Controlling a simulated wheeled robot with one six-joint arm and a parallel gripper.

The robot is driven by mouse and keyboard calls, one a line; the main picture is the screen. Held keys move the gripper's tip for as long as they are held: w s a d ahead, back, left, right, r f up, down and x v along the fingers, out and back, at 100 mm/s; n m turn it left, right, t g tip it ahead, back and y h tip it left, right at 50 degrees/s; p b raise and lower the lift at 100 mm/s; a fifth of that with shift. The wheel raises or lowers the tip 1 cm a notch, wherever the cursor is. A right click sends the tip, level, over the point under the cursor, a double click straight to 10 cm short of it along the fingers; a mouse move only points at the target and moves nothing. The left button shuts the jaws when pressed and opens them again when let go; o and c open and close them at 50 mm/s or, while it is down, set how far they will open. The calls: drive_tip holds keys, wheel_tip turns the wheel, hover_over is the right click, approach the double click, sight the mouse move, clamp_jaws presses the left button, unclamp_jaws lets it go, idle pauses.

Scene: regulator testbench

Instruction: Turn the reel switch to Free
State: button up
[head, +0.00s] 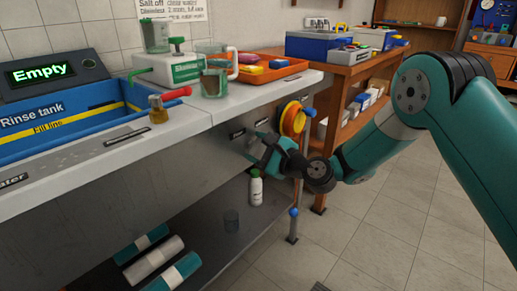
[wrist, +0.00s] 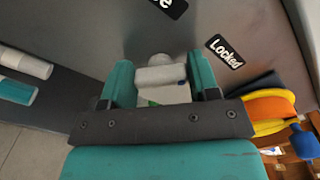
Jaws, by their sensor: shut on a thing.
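The reel switch (wrist: 162,76) shows in the wrist view as a pale handle with a blue mark at its right end. It lies nearly crosswise on the grey metal front panel, between the fingers of my gripper (wrist: 160,70), which is shut on it. The "Locked" label (wrist: 224,51) is to its upper right. Another label, cut off and ending in "e" (wrist: 168,5), is above it. In the head view my gripper (head: 264,152) is at the bench front and hides the switch.
An orange and yellow reel (head: 293,118) is mounted right of my gripper. A blue-topped post (head: 293,225) stands nearby. The floor at right is open.

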drive_tip(key=n, duration=0.1)
drive_tip(key=n+b, duration=0.1)
drive_tip(key=n, duration=0.1)
drive_tip(key=n+b, duration=0.1)
drive_tip(key=shift+s+f+n, duration=0.1)
drive_tip(key=shift+f+n, duration=0.2)
drive_tip(key=n+b, duration=0.3)
drive_tip(key=n, duration=0.1)
drive_tip(key=shift+f+n, duration=0.15)
drive_tip(key=shift+n, duration=0.15)
drive_tip(key=n+b, duration=0.5)
drive_tip(key=shift+f, duration=0.1)
drive_tip(key=shift+n+b, duration=1.1)
drive_tip(key=shift+n, duration=0.4)
drive_tip(key=o, duration=0.9)
drive_tip(key=shift+r, duration=0.2)
drive_tip(key=shift+d, duration=0.1)
